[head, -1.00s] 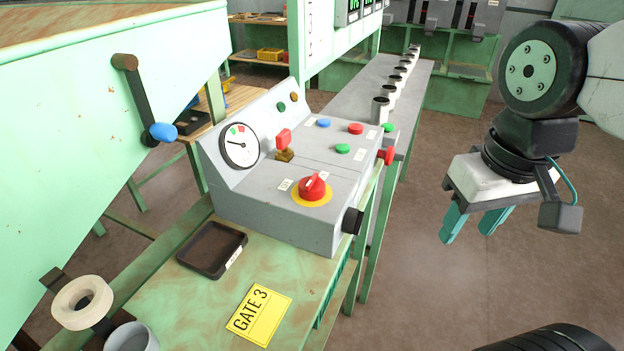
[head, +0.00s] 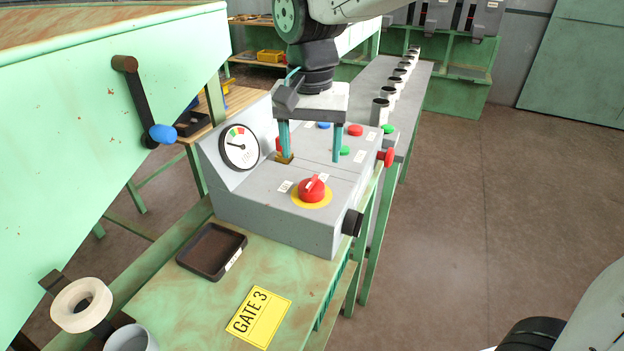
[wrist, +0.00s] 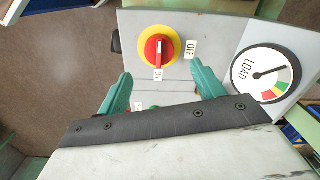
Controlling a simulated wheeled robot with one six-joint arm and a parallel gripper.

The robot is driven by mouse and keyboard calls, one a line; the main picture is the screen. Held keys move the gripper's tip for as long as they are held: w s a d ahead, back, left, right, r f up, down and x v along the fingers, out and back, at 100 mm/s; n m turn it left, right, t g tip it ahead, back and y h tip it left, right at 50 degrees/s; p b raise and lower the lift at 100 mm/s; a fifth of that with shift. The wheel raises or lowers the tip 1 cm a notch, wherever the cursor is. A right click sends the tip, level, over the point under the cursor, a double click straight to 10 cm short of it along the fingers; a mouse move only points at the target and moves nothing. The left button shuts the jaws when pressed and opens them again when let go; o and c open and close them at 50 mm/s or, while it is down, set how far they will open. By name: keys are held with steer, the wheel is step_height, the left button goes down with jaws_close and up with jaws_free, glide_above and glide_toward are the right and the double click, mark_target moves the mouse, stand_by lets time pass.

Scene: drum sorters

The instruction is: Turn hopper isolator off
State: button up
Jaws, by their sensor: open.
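The hopper isolator is a red rotary knob (head: 312,189) on a yellow round plate, on the sloping top of the grey control box (head: 265,205). In the wrist view the knob (wrist: 158,48) has a white pointer line directed at the ON label (wrist: 158,74). The OFF label (wrist: 190,49) is to the knob's right there. My gripper (head: 312,159) is open and empty, fingers pointing down, above the box and apart from the knob. In the wrist view its fingertips (wrist: 160,75) lie either side of the ON label, just below the knob.
A red switch on a brass base (head: 284,157) is partly hidden by my left finger. A round gauge (head: 239,148) faces out at the box's left. Blue, red and green buttons (head: 355,130) are behind my gripper. A dark tray (head: 212,250) lies in front. Floor at right is clear.

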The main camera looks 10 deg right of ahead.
mark_target(312, 181)
step_height(312, 181, down, 8)
steer(key=shift+r, duration=0.15)
steer(key=c, duration=1)
